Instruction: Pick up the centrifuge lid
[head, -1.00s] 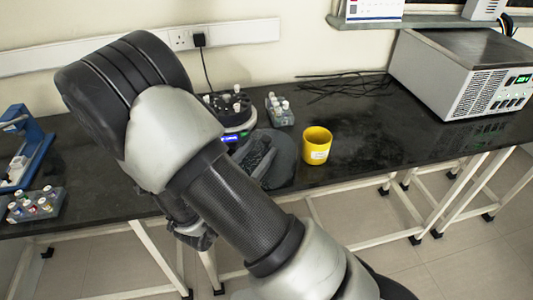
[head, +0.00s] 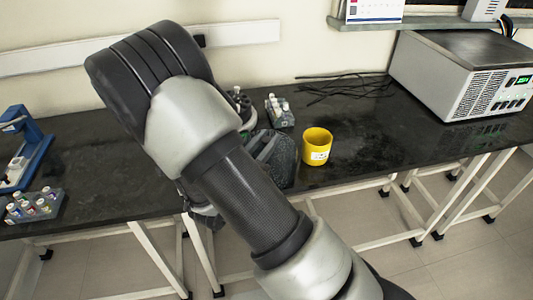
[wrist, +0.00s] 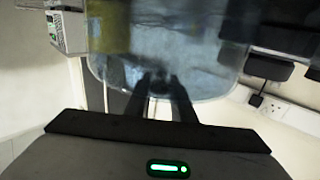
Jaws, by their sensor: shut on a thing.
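The gripper shows only partly behind my arm in the head view. The centrifuge (head: 242,102) is mostly hidden behind my arm, with a few white-capped tubes showing.
The yellow cup (head: 316,147) stands close right of the lid. A tube rack (head: 279,111) is behind. Black cables (head: 345,86) and a grey instrument (head: 460,75) lie to the right. Another tube rack (head: 34,205) and a blue device (head: 25,150) stand at left.

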